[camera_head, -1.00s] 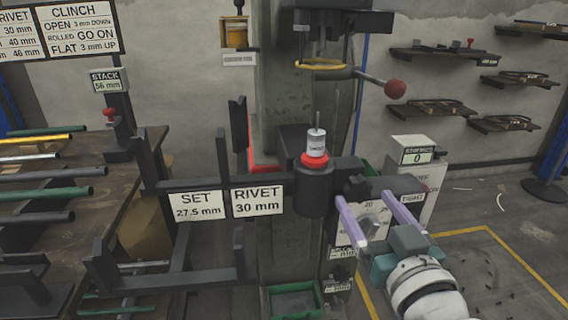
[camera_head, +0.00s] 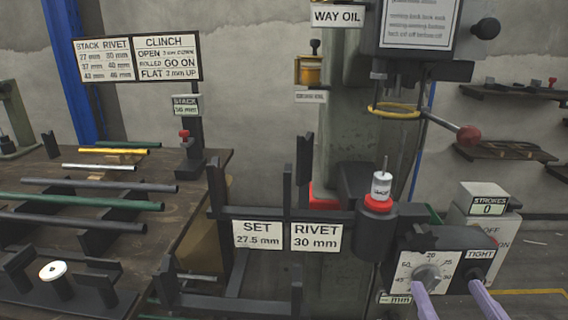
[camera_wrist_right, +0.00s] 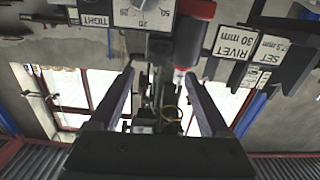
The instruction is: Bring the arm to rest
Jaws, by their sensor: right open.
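My right gripper (camera_head: 447,287) shows at the bottom right of the head view as two pale purple fingers, apart and empty. The fingers stand in front of the press's dial box (camera_head: 430,262), which has a round knob and a TIGHT label. I cannot tell whether they touch it. In the right wrist view the open fingers (camera_wrist_right: 160,77) show with nothing between them, below the dial box (camera_wrist_right: 143,14). The rest of my right arm is out of the head view. My left gripper is in neither view.
The rivet press column (camera_head: 350,130) stands with a white and red cylinder (camera_head: 381,187) on its dark post. A red-knobbed lever (camera_head: 468,134) sticks out right. A strokes counter box (camera_head: 487,206) stands behind the dial. A bench with rods (camera_head: 95,201) is at left.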

